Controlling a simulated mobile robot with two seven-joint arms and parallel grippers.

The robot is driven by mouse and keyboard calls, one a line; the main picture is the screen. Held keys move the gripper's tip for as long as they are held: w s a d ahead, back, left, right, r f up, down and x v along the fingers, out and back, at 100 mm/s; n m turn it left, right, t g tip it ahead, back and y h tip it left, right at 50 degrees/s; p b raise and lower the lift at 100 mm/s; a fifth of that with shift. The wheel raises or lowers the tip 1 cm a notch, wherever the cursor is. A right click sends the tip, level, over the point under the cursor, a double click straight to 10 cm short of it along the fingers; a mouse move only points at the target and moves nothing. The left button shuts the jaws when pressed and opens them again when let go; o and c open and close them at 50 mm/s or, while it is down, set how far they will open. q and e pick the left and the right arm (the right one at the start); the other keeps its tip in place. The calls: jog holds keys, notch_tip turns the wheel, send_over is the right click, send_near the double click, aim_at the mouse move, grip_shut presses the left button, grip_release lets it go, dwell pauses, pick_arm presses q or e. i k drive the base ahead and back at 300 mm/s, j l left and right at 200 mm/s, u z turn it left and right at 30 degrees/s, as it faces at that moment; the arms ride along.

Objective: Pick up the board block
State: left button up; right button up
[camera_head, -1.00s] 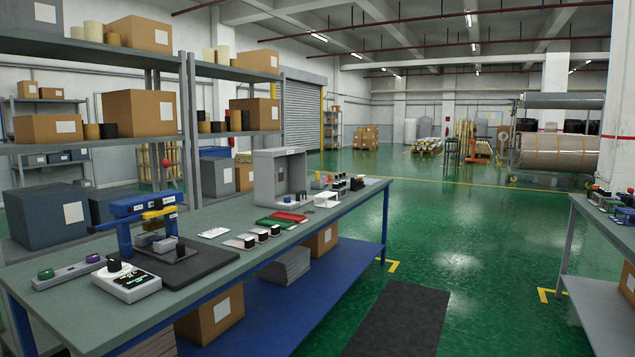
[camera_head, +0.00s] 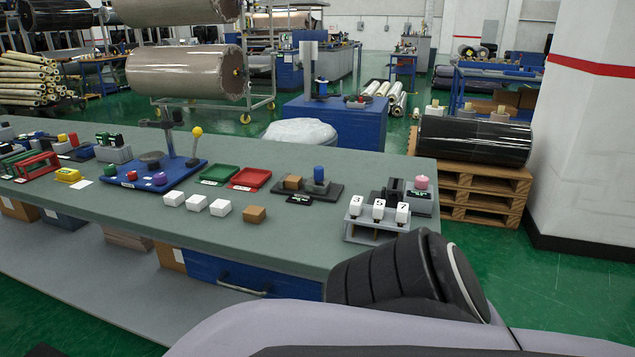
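Two brown blocks show on the long green-grey table (camera_head: 120,212). One brown block (camera_head: 293,182) lies on a small dark board (camera_head: 330,189), left of a blue cylinder (camera_head: 319,172). The other brown block (camera_head: 255,214) lies on the bare tabletop near its front edge, right of several white blocks (camera_head: 196,202). I cannot tell for certain from looks which one is the board block. Neither of my grippers is in view. Parts of my own body fill the bottom right and hide the table's front right corner.
A green tray (camera_head: 220,174) and a red tray (camera_head: 250,179) lie left of the dark board. A stand with blocks numbered 3, 5 and 7 (camera_head: 378,218) is at the right end. A blue board with a yellow-knobbed lever (camera_head: 190,171) is left. A pallet (camera_head: 478,190) stands beyond.

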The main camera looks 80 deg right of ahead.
aim_at(292, 181)
jog(key=z, duration=2.35)
jog(key=i+j+u, duration=0.1)
jog(key=j, duration=0.25)
jog(key=i+j+u, duration=0.1)
jog(key=j, duration=0.25)
jog(key=i+j+u, duration=0.1)
jog(key=j, duration=0.25)
jog(key=i, duration=0.05)
